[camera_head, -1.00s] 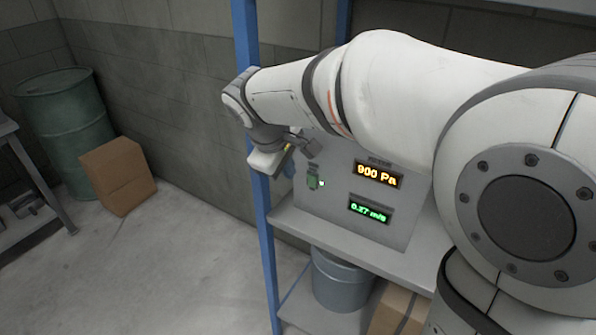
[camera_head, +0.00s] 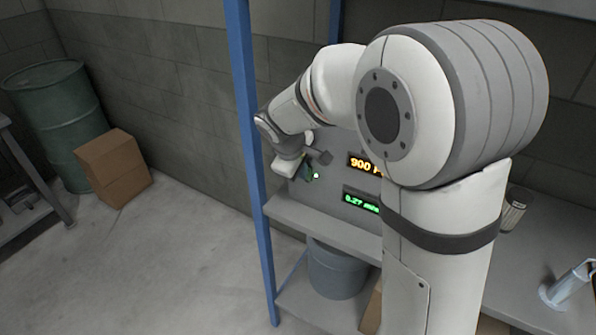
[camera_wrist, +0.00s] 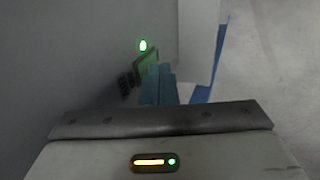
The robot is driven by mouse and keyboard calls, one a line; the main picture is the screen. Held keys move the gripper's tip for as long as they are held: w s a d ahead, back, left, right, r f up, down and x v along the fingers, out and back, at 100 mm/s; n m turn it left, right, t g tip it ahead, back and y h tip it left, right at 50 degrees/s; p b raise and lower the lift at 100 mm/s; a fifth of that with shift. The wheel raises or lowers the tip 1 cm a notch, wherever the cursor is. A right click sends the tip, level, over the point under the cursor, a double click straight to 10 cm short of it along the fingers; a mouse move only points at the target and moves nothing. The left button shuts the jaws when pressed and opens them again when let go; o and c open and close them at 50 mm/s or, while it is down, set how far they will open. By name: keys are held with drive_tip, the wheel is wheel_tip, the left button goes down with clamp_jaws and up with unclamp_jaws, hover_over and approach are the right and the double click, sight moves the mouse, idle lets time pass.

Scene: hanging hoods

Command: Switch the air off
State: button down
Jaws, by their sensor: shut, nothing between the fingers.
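A grey control panel (camera_head: 335,176) stands on the shelf, with an orange "900 Pa" display (camera_head: 361,164), partly behind my arm, and a green "0.27" display (camera_head: 361,202). A small green switch (camera_head: 309,173) sits at its left, with a lit lamp beside it. In the wrist view the switch (camera_wrist: 147,66) lies right behind my fingertips, under a glowing green lamp (camera_wrist: 143,45). My gripper (camera_wrist: 158,84) has blue fingers, shut and empty, overlapping the switch's lower edge. I cannot tell whether they touch it. In the head view my gripper (camera_head: 300,171) is small and partly hidden.
A blue shelf post (camera_head: 252,150) stands just left of my wrist. A grey bucket (camera_head: 336,270) is below the shelf. A white-and-grey item (camera_head: 568,286) and a small cylinder (camera_head: 513,210) are to the right. A green drum (camera_head: 58,115) and cardboard box (camera_head: 114,168) stand left; floor between is open.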

drive_tip(key=shift+w+d+r, duration=0.15)
drive_tip(key=shift+w, duration=0.15)
drive_tip(key=shift+r+p, duration=0.55)
drive_tip(key=shift+r, duration=0.25)
